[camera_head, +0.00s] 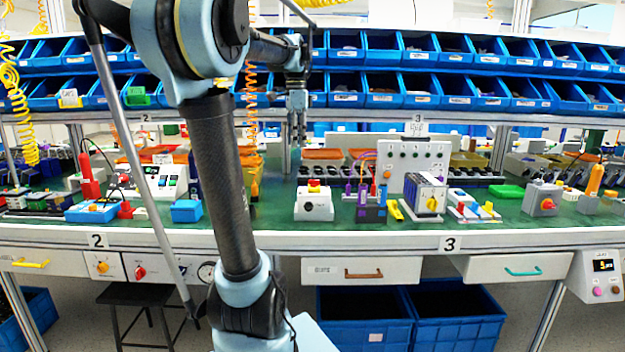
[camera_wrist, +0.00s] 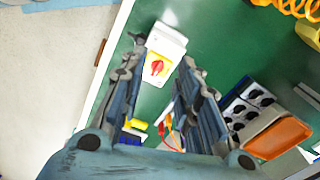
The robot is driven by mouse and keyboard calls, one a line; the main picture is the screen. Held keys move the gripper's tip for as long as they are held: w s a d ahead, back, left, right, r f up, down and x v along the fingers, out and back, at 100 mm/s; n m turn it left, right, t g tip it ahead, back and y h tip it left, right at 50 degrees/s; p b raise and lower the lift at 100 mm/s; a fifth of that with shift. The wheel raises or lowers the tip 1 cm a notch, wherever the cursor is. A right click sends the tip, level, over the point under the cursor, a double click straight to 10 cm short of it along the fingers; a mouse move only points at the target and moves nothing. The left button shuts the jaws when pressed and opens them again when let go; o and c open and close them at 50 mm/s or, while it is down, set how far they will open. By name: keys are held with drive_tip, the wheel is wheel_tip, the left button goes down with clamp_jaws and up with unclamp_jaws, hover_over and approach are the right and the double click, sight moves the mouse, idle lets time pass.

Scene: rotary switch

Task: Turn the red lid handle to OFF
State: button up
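A white switch box (camera_head: 316,207) stands on the green bench top near the front edge, at the middle of the head view. Its top carries a red handle (camera_head: 314,183) on a yellow plate. In the wrist view the white box (camera_wrist: 168,38) shows with the red handle (camera_wrist: 157,67) on the yellow plate (camera_wrist: 164,60). My gripper (camera_head: 297,138) hangs above and behind the box in the head view, pointing down. In the wrist view my gripper (camera_wrist: 163,53) is open and empty, and the handle appears between its fingers, with a gap below them. OFF markings are too small to read.
A purple and dark blue device (camera_head: 370,208) and a grey box with a yellow edge (camera_head: 428,195) stand to the right. A blue box (camera_head: 186,211) stands to the left. Blue bins (camera_head: 385,92) line the shelves behind. Bare bench surrounds the switch box's left side.

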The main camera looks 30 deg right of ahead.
drive_tip(key=d+r+m, duration=0.3)
drive_tip(key=d, duration=0.3)
approach(314, 183)
drive_tip(key=f, duration=0.5)
drive_tip(key=d+f, duration=0.1)
drive_tip(key=f, duration=0.1)
drive_tip(key=shift+w+f, duration=0.35)
drive_tip(key=shift+f, duration=0.05)
